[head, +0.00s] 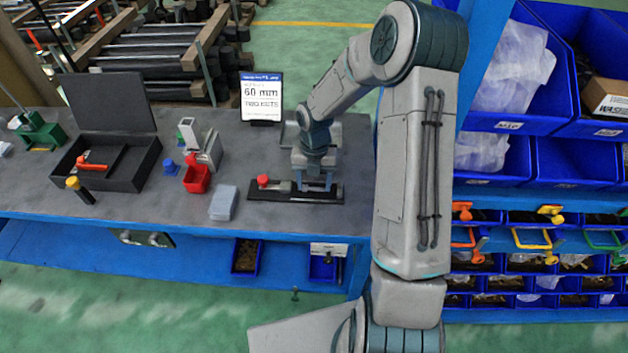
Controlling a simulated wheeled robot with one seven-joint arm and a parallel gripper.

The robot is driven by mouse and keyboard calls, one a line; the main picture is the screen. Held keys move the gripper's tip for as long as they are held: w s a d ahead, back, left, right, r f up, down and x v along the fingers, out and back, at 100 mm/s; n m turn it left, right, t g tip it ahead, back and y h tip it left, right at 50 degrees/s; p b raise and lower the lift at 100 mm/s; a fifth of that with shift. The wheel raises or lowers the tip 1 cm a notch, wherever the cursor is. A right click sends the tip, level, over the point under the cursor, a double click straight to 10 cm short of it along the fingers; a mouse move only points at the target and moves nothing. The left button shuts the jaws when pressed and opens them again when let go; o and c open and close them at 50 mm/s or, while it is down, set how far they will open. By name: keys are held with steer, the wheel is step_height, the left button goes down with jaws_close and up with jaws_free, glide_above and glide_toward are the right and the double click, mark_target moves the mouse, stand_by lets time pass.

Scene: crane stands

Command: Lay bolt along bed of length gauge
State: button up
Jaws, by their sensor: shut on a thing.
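The length gauge (274,192) is a long black base with a red knob at its left end, lying near the front edge of the grey bench. My gripper (315,185) points down over the right part of the gauge, very close above its bed. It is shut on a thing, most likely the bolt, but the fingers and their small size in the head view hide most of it. I cannot tell whether the bolt touches the bed.
A "60 mm" sign (262,97) stands behind the gauge. Left of it are a grey block (223,203), a red bin (197,179), an open black case (105,178) and a yellow-topped dark cylinder (80,190). Blue bin shelves (540,185) stand at right.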

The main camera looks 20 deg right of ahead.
steer(key=shift+f, duration=0.15)
steer(key=o, duration=1)
